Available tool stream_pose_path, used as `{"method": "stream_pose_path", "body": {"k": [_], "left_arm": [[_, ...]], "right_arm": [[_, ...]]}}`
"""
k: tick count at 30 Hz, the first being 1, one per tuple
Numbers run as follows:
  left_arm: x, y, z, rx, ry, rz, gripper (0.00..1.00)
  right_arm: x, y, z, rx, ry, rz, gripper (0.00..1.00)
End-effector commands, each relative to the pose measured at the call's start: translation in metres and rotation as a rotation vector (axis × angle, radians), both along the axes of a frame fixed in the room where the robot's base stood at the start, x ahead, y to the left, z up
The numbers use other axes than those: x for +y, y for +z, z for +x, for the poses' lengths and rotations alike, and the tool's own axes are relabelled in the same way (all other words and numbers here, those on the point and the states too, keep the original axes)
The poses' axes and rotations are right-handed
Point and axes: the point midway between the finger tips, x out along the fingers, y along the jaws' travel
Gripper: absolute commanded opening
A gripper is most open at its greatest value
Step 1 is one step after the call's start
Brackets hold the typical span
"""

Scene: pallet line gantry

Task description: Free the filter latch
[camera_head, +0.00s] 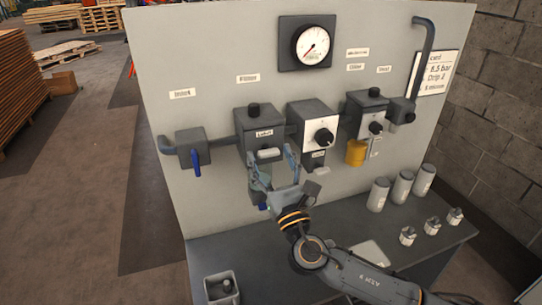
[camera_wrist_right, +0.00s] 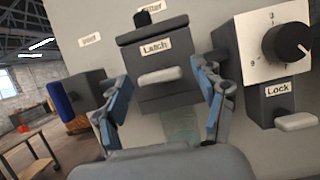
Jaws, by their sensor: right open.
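The grey filter housing (camera_head: 253,122) hangs on the panel with a black knob on top and a label reading "Latch". Its pale latch tab (camera_head: 268,153) sits below the label; the tab also shows in the wrist view (camera_wrist_right: 160,75). A greenish translucent bowl (camera_wrist_right: 182,125) is below the housing, partly hidden by my gripper. My right gripper (camera_head: 273,166) is open in front of the housing's lower part. In the wrist view its blue-grey fingers (camera_wrist_right: 160,88) stand left and right of the tab, apart from it. My left gripper is not in view.
Right of the filter is a regulator (camera_head: 313,125) with a dial knob and a pale "Lock" tab (camera_wrist_right: 296,122). A blue-handled valve (camera_head: 191,148) is at left, a yellow cup (camera_head: 356,153) at right. Canisters (camera_head: 403,187) and small parts stand on the bench (camera_head: 222,256).

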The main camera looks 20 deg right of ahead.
Motion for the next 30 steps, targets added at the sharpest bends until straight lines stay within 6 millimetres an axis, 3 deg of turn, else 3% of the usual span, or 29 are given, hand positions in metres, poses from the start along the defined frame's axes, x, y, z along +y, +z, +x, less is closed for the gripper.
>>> {"method": "stream_pose_path", "body": {"k": [4,12,22,30], "left_arm": [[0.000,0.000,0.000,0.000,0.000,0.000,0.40],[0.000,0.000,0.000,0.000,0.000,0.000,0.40],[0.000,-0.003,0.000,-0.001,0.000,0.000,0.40],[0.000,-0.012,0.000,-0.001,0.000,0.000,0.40]], "right_arm": [[0.000,0.000,0.000,0.000,0.000,0.000,0.70],[0.000,0.000,0.000,0.000,0.000,0.000,0.15],[0.000,-0.001,-0.001,0.000,-0.001,0.042,0.15],[0.001,-0.002,-0.001,0.005,-0.002,0.207,0.15]]}}
